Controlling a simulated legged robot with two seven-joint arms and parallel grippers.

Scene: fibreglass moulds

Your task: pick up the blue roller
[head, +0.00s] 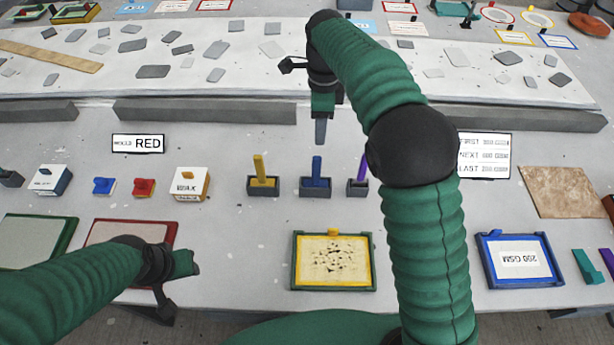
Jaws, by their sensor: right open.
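The blue roller (317,168) stands upright, its blue handle rising from a small dark grey holder (307,192) in the middle of the table; its lower part is hidden in the holder. My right gripper (320,132) points down a little beyond and above the blue handle in the picture, apart from it. It is open, with nothing seen between its fingers, which overlap from this angle. My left gripper (190,263) is low at the left, over the red-framed tray (172,232), far from the roller; its fingers are too unclear to read.
A yellow-handled tool (259,166) in its holder stands left of the blue one, a purple-handled one (362,165) close on the right. A long grey bar (205,110) lies behind. A green-framed yellow tray (333,235) lies in front. White blocks stand left.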

